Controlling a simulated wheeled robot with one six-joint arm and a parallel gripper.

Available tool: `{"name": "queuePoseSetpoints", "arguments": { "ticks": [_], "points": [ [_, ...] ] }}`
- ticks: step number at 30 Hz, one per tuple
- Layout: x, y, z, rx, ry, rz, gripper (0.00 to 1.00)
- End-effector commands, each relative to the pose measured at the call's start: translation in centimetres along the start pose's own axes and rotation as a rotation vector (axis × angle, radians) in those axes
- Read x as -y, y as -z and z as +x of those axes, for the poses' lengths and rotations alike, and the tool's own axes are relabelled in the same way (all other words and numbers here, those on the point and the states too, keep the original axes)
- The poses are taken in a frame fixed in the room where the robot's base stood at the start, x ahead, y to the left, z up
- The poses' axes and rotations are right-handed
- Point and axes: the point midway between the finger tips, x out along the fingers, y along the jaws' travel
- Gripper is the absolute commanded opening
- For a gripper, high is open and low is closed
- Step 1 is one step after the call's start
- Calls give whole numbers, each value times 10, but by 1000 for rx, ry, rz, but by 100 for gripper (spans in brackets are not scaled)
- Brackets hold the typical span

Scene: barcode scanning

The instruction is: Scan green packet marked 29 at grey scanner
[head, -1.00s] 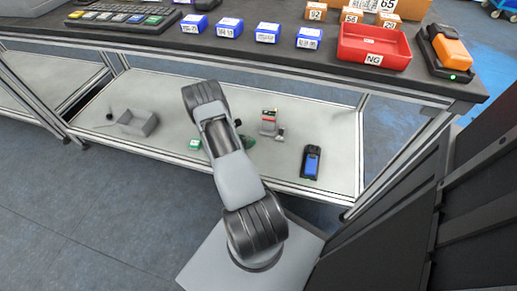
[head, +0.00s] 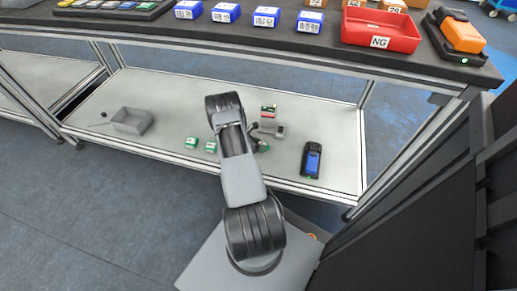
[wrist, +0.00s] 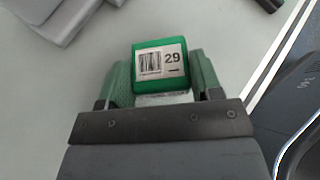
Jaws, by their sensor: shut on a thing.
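The green packet marked 29 (wrist: 160,65) is between the fingers of my gripper (wrist: 160,84) in the wrist view. Its white label with a barcode and the number 29 faces the wrist camera. My gripper is shut on it above the pale shelf. In the head view my arm partly hides the gripper (head: 260,146). The grey scanner (head: 268,129) stands on the lower shelf just beyond my gripper, with a red and green part at its top. A grey body at the upper left of the wrist view (wrist: 62,18) may be the scanner.
Two green packets (head: 191,143) (head: 210,146) lie on the lower shelf (head: 180,105) left of my arm. A grey open bin (head: 132,121) is further left. A dark handheld device (head: 312,160) lies right. The upper table holds blue boxes and a red NG tray (head: 380,32).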

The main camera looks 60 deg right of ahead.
Motion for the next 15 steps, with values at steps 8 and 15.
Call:
{"name": "queuePoseSetpoints", "arguments": {
  "ticks": [8, 15],
  "points": [
    [-8, 2, 8, 1, 0, 0, 31],
    [-4, -1, 3, 1, 0, -1, 31]
  ]
}}
